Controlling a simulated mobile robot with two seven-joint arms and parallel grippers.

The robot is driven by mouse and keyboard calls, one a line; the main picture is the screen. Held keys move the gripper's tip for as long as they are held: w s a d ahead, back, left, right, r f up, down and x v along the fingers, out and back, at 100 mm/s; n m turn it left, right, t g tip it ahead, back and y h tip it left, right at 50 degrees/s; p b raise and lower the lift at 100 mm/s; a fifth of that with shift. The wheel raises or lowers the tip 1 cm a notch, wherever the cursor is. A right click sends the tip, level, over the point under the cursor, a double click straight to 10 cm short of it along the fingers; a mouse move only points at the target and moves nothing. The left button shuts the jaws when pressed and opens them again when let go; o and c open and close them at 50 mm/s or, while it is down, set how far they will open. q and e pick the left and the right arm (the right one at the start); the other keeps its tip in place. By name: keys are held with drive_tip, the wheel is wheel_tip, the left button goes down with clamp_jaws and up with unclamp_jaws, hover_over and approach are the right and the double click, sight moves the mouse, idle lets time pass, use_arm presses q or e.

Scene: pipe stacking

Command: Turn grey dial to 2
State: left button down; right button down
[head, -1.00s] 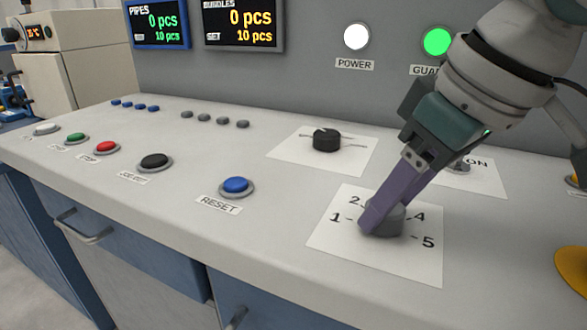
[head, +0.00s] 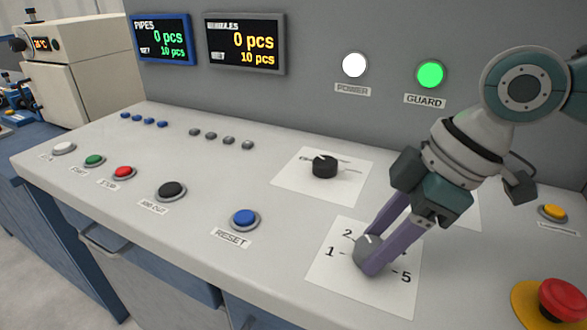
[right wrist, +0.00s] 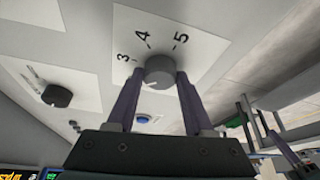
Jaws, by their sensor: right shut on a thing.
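The grey dial (head: 367,250) sits on a white card (head: 330,282) on the bench top. In the head view the numbers 1, 2, 4 and 5 show around it, with 4 partly covered. A short white mark shows on the dial's top, toward the side of the 2, but I cannot tell its exact setting. My right gripper (head: 371,254) is shut on the dial, its two purple fingers on opposite sides. The wrist view shows the dial (right wrist: 160,70) between the fingertips, with 3, 4 and 5 beyond it.
A black dial (head: 324,167) sits on another card behind. A blue RESET button (head: 244,218) is left of the grey dial's card. A red emergency button (head: 562,299) stands at the right front. Two displays (head: 246,43) hang on the back panel.

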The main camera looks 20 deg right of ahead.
drive_tip(key=shift+n+g, duration=0.4)
drive_tip(key=shift+n, duration=0.6)
drive_tip(key=shift+c, duration=1.4)
unclamp_jaws()
drive_tip(key=shift+y, duration=0.3)
drive_tip(key=p+v, duration=0.1)
drive_tip(key=v, duration=0.9)
drive_tip(key=shift+a, duration=0.1)
